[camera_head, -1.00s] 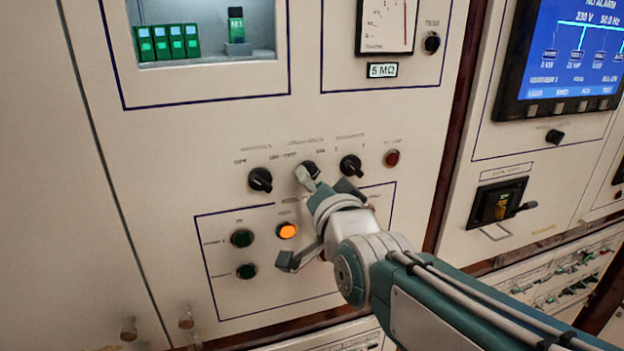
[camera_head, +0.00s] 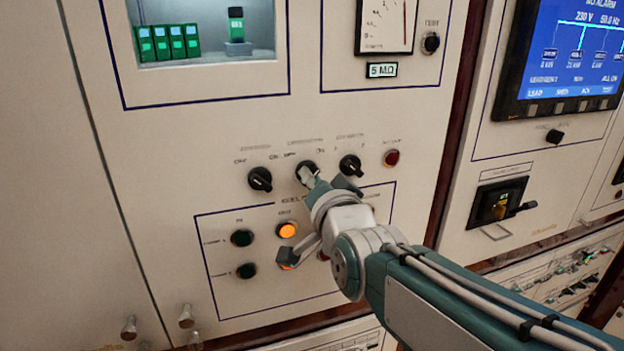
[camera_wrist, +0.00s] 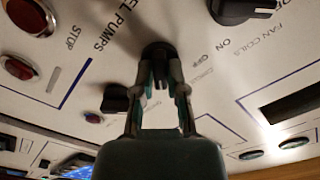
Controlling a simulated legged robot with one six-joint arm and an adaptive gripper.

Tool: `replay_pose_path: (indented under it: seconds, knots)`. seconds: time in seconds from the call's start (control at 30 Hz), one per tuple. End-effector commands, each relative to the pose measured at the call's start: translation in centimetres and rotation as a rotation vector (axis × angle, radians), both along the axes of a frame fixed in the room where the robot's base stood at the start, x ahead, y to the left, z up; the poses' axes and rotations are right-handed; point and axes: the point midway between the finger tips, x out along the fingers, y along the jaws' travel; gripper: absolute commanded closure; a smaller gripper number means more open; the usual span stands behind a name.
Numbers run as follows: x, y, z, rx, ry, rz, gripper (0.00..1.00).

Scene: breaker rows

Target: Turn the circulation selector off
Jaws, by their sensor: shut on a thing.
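The circulation selector (camera_head: 306,165) is a black rotary knob, the middle one of a row of three on the cream panel. Its label text is blurred in the head view. My gripper (camera_head: 305,176) reaches it from the lower right. In the wrist view my gripper (camera_wrist: 160,80) has its two fingers closed on the black selector knob (camera_wrist: 157,50), one finger on each side. The fingers hide much of the knob, so I cannot tell its exact pointer position. ON and OFF markings show to its right in the wrist view.
Black knobs stand close on the left (camera_head: 260,179) and right (camera_head: 350,165) of the selector. A red lamp (camera_head: 391,158) is farther right. A lit orange button (camera_head: 287,230) and green buttons (camera_head: 242,238) lie below. A display (camera_head: 565,55) is at upper right.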

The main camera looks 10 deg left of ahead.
Motion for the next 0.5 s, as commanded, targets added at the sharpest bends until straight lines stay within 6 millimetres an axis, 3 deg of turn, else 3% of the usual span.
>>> replay_pose_path:
  seconds: [0.5]
  knots:
    - [0.03, 0.01, -0.11, -0.315, -0.19, 0.0, 1.0]
